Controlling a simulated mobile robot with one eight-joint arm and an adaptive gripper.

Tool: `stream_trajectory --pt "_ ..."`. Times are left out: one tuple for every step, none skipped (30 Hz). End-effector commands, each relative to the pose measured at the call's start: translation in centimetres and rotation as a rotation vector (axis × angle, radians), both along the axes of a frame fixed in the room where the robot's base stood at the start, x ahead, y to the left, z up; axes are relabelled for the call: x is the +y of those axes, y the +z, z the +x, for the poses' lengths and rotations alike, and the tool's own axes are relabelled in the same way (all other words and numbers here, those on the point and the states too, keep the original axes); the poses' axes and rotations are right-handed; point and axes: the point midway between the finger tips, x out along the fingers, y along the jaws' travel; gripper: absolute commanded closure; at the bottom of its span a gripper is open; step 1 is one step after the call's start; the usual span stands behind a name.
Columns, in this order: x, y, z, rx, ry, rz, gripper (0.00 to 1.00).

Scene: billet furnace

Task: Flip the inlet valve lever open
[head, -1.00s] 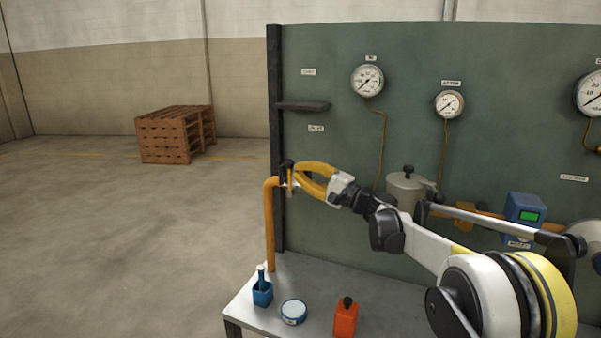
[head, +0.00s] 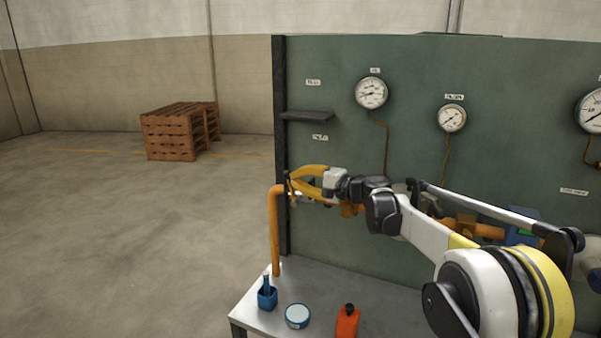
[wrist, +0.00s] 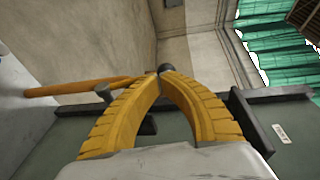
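The inlet valve sits at the top of the orange upright pipe (head: 275,235), at the left end of the green panel (head: 345,80). Its lever (wrist: 165,68) shows a dark round end in the wrist view, right at my fingertips. My gripper (head: 291,181) has two curved orange-yellow fingers. In the wrist view the fingers (wrist: 161,78) converge with their tips almost together at the dark knob, and they look closed on it. The fingers hide most of the lever and valve body. A second dark knob (wrist: 103,92) stands left of the left finger.
Gauges (head: 371,93) (head: 452,118) hang on the panel, and a dark shelf (head: 307,116) juts out above my gripper. Open floor lies left.

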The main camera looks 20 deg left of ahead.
Motion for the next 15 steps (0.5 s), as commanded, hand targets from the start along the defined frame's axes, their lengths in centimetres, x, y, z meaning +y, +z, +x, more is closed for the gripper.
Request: stream_trajectory --pt "0.4 0.8 0.0 0.003 0.001 -0.036 1.00" --pt "0.6 0.8 0.0 0.003 0.001 -0.060 1.00" --pt "0.9 0.8 0.0 0.007 0.001 -0.089 1.00" --pt "1.1 0.8 0.0 0.007 0.001 -0.112 1.00" --pt "1.3 0.7 0.0 0.011 0.002 -0.134 1.00" --pt "1.5 0.6 0.0 0.012 0.002 -0.162 1.00" --pt "1.7 0.5 0.1 0.014 0.002 -0.182 1.00" --pt "1.8 0.5 0.1 0.015 0.002 -0.200 1.00" --pt "2.0 0.4 0.1 0.017 0.002 -0.225 1.00" --pt "2.1 0.3 0.1 0.019 0.001 -0.240 1.00" --pt "2.2 0.1 0.2 0.019 0.001 -0.239 1.00" --pt "2.4 0.0 0.2 0.019 0.001 -0.236 1.00" --pt "2.5 0.0 0.2 0.019 0.001 -0.236 1.00" --pt "2.6 -0.1 0.2 0.020 0.001 -0.234 1.00" --pt "2.7 -0.1 0.2 0.020 0.001 -0.234 1.00"
